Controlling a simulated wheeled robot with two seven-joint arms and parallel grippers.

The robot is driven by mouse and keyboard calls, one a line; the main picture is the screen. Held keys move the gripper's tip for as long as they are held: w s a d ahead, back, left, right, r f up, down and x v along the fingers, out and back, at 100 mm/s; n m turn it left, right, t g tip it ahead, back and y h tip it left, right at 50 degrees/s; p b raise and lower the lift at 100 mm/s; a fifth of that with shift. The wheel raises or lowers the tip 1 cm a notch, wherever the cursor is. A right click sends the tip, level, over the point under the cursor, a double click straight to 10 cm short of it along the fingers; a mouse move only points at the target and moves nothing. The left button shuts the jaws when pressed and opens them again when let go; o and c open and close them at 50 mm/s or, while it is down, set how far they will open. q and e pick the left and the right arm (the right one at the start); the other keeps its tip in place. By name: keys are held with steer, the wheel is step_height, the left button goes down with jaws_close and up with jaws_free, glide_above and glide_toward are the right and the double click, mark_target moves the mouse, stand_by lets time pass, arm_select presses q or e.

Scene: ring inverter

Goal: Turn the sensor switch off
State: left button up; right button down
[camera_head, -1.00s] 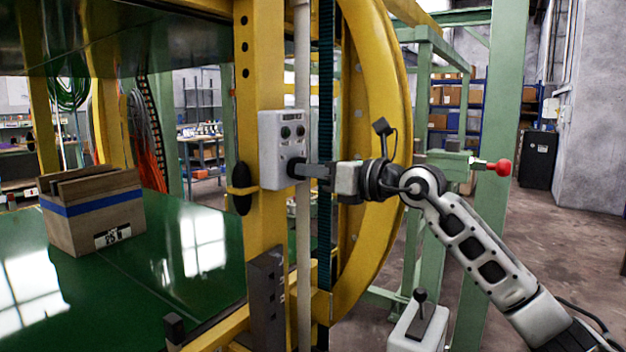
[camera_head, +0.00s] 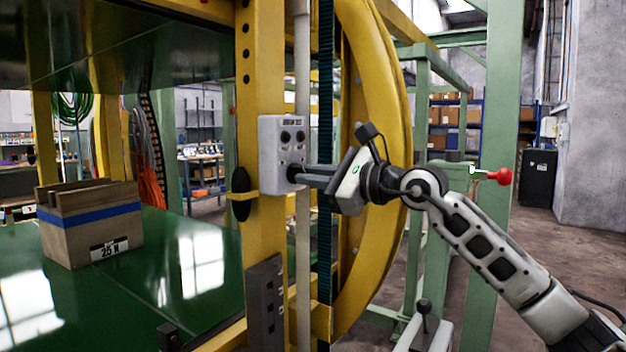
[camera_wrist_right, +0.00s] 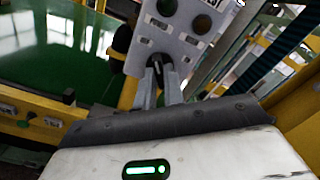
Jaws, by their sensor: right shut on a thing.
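A light grey switch box (camera_head: 283,142) is fixed to the yellow column, with two dark round buttons at its top and a black knob (camera_head: 294,173) at its lower right. The box also shows in the right wrist view (camera_wrist_right: 180,55), tilted. My right gripper (camera_head: 299,174) comes in from the right, its fingers shut on the black knob. In the right wrist view the two grey fingertips (camera_wrist_right: 159,70) close on the dark knob, and they hide part of it. My left gripper is not in view.
The large yellow ring (camera_head: 375,190) stands close behind my right wrist. A thin vertical pipe (camera_head: 303,235) runs beside the box. A wooden crate (camera_head: 95,240) with a blue band sits on the green table (camera_head: 190,300). A red knob (camera_head: 503,176) sticks out at right.

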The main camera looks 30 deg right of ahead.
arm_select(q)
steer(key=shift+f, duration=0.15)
arm_select(e)
steer(key=shift+n, duration=0.4)
steer(key=c, duration=1.5)
jaws_free()
steer(key=shift+s+d, duration=0.1)
